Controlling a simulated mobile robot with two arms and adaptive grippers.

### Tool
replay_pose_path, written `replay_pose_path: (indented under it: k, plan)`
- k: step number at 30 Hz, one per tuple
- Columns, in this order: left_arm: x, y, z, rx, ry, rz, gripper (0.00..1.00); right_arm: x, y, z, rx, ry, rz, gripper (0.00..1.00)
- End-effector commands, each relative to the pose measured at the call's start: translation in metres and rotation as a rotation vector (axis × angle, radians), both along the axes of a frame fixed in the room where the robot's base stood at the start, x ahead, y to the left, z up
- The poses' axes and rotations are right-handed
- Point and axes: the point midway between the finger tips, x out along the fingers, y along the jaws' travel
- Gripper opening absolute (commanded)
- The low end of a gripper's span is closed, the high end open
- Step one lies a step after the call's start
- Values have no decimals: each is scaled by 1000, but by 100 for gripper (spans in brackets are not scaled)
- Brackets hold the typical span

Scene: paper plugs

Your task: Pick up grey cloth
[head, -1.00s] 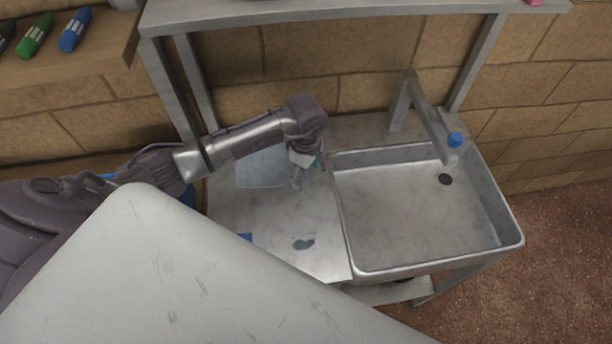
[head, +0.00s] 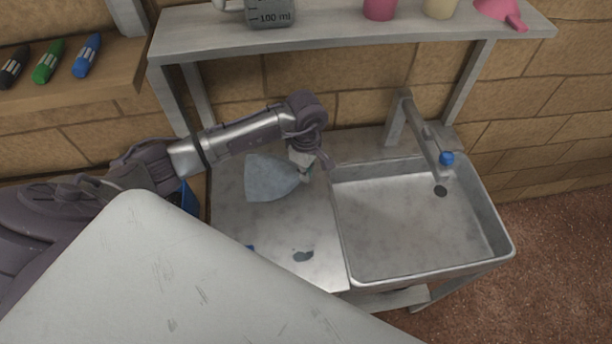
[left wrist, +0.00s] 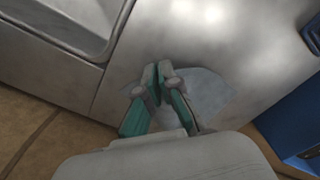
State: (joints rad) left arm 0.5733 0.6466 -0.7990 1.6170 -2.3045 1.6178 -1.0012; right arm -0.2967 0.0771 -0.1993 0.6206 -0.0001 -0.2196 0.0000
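The grey cloth (head: 270,178) shows in the head view on the metal counter (head: 232,220), left of the sink. Its right side is drawn in to my left gripper (head: 304,174). In the left wrist view the fingers of my left gripper (left wrist: 157,80) come together at the tips, and the cloth (left wrist: 208,92) spreads out beside and behind them. The gripper looks shut on the cloth's edge. I cannot tell how far the cloth is off the counter. My right gripper is not in view.
The metal sink (head: 400,225) with a tap (head: 425,135) lies right of the counter. A shelf (head: 350,42) with a measuring jug (head: 270,12) and cups runs above. A blue container (left wrist: 285,125) stands beside the counter.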

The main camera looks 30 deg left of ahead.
Motion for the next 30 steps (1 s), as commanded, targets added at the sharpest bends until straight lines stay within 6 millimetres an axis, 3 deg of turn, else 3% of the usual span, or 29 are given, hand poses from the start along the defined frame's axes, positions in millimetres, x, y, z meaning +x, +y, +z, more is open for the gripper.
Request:
replay_pose_path:
  k: [1, 6, 20, 30]
  plan:
    - [1, 0, 18, 1, -3, -1, 0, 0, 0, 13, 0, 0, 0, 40]
    - [1, 0, 47, 1, -3, -1, 0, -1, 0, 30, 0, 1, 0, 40]
    - [0, 0, 61, 0, -1, -1, 0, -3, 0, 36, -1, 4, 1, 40]
    - [3, 1, 139, 0, -8, 2, 0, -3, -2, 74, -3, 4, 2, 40]
